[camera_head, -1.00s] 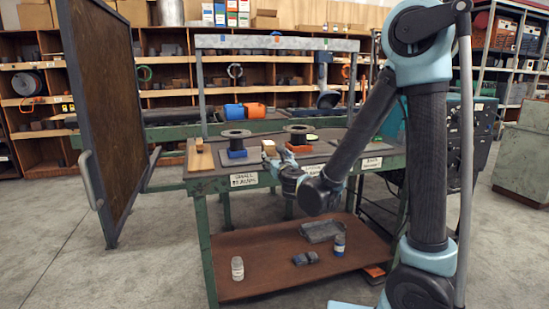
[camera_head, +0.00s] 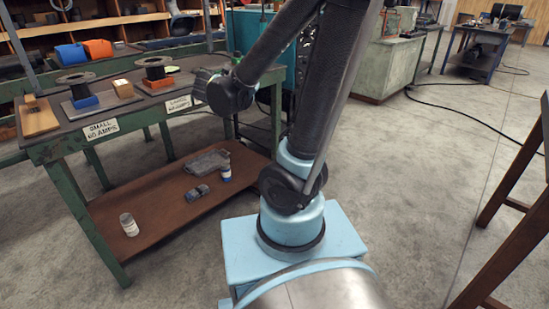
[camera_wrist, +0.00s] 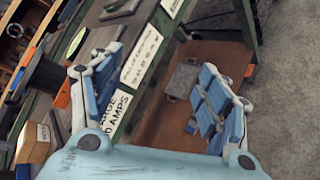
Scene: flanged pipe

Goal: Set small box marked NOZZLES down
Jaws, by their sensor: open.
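A small tan cardboard box (camera_head: 123,88) stands upright on the workbench, just right of a spool on a blue block. In the wrist view, the box (camera_wrist: 33,145) shows at the lower left with a small white label. I cannot read the label. My gripper (camera_head: 207,76) is at the bench's right end, to the right of the box and apart from it. In the wrist view, the fingers of my gripper (camera_wrist: 157,95) are spread wide with nothing between them, over the bench's front edge and lower shelf.
A second spool (camera_head: 155,69) sits on an orange block (camera_head: 158,83) behind the box. A wooden block (camera_head: 38,118) is at the bench's left. The lower shelf (camera_head: 160,205) holds a jar, a bottle and dark parts. Open floor lies right of my base.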

